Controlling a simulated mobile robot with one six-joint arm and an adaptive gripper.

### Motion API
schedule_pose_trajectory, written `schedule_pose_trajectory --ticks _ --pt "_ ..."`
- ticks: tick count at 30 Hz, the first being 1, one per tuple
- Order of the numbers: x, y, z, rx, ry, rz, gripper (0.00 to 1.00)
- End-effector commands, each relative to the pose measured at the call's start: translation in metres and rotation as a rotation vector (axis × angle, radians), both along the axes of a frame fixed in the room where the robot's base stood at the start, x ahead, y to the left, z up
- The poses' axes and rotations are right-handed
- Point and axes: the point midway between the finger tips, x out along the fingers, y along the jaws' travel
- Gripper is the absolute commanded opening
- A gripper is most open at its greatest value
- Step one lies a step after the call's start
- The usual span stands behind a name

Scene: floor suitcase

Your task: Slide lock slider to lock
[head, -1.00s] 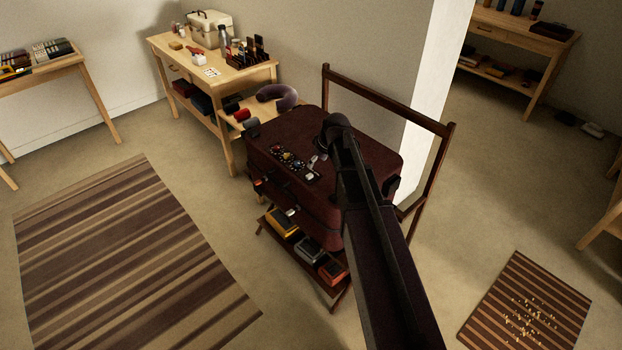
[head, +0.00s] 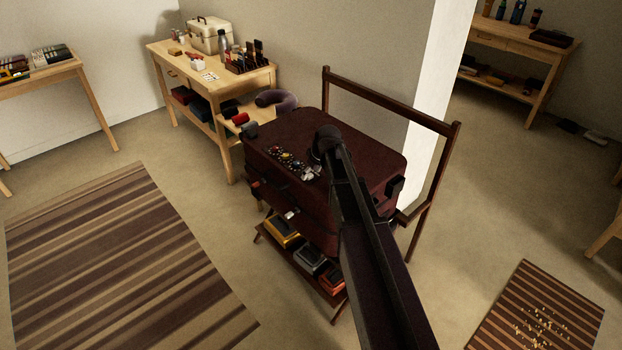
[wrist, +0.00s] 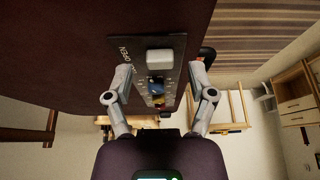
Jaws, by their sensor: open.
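The dark maroon suitcase (head: 370,150) lies closed on a wooden rack. A dark strip with small knobs (head: 285,160) runs along its top near the left edge. In the wrist view, the dark plate (wrist: 143,62) carries the word "OPEN" and a pale grey block (wrist: 159,56), which looks like the lock slider. My gripper (wrist: 160,70) is open. Its two fingers stand on either side of the plate, with the block between them; I cannot tell whether they touch anything. In the head view my arm's end hides most of the gripper and the slider.
The luggage rack (head: 385,104) has a raised back frame and a lower shelf with several boxes. A wooden table (head: 215,85) with a cream case and small items stands behind left. A white wall edge (head: 437,120) rises close behind the rack. The floor at front left is clear, with a striped rug (head: 120,265).

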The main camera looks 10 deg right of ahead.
Motion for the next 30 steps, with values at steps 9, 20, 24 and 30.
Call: schedule_pose_trajectory --ticks 9,20,24,30 --pt "0.0033 0.0019 -0.0090 0.000 0.000 0.000 0.71" --pt "0.0031 0.0019 -0.0086 0.000 0.000 0.000 0.45" --pt "0.0031 0.0018 -0.0088 0.000 0.000 0.000 0.03" --pt "0.0054 0.0028 -0.0089 0.000 0.000 0.000 0.00"
